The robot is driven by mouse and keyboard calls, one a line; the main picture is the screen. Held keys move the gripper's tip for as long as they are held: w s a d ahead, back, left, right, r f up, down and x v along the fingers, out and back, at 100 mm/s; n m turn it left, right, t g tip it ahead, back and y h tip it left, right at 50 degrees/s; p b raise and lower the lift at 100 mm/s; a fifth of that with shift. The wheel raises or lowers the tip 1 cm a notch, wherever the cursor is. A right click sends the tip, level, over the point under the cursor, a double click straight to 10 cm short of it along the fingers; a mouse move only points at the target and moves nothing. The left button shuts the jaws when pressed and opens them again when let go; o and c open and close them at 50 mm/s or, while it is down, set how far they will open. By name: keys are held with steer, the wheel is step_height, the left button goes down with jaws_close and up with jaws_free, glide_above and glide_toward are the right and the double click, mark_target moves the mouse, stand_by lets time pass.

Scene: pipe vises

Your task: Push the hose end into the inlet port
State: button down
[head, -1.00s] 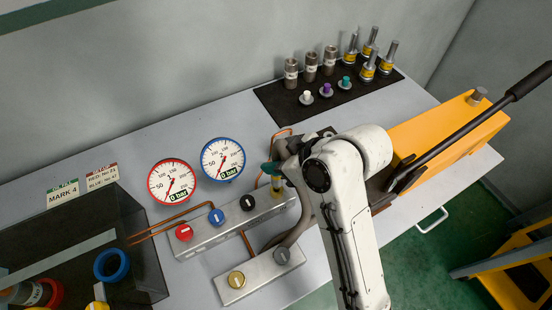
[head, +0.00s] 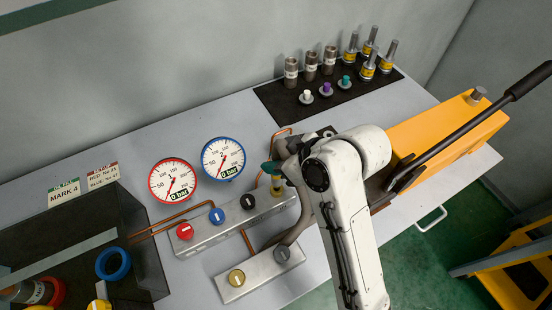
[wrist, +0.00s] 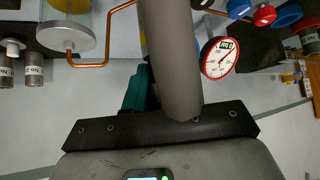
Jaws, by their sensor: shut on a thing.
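My gripper (head: 285,166) is over the back-right end of the grey manifold (head: 225,228), mostly hidden behind my arm in the head view. It is shut on the hose. The thick grey-brown hose (wrist: 172,60) crosses the wrist view from the top down to my gripper's dark bar. In the head view the grey hose (head: 303,222) curves from the lower block up to my gripper. A teal piece (head: 270,168) shows at my gripper's left side, and in the wrist view (wrist: 138,92) beside the hose. A brass fitting (head: 277,187) stands below it. Contact between hose end and inlet port is hidden.
Red (head: 185,231), blue and black knobs sit on the manifold. A lower block (head: 258,273) carries yellow and grey knobs. Two gauges (head: 173,181) stand behind. A yellow pump (head: 440,135) with a long lever is on the right. A black mat (head: 345,103) holds fittings.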

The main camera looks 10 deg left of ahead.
steer(key=shift+f+b, duration=0.8)
steer(key=shift+f, duration=0.8)
steer(key=c, duration=0.9)
jaws_free()
steer(key=b+v, duration=0.1)
steer(key=v, duration=0.9)
steer(key=shift+s+d+r, duration=0.15)
steer(key=shift+d+r, duration=0.1)
